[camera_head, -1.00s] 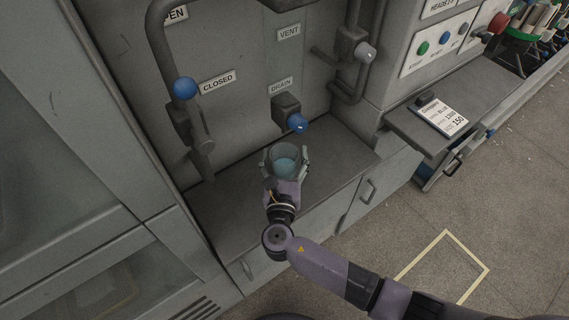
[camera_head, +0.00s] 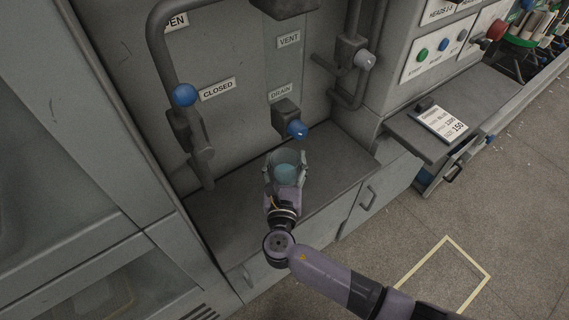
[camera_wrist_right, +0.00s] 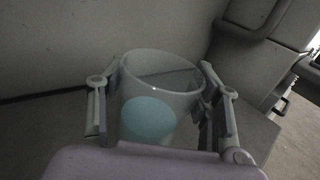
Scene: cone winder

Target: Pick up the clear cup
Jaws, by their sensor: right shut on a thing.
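The clear cup (camera_head: 286,160) is see-through with a blue-green patch low inside it. It stands roughly upright over the grey ledge, in front of the wall with the drain valve. My right gripper (camera_head: 285,178) is shut on the cup, one finger on each side. In the right wrist view the cup (camera_wrist_right: 160,100) sits between the two fingers of the right gripper (camera_wrist_right: 163,118), with its open rim showing. I cannot tell whether its base touches the ledge. My left gripper is not in view.
The drain valve with a blue knob (camera_head: 297,130) juts out just behind and above the cup. A pipe with a blue ball handle (camera_head: 184,95) stands at the left. The ledge (camera_head: 335,165) is clear to the right. A shelf with a card (camera_head: 441,122) is farther right.

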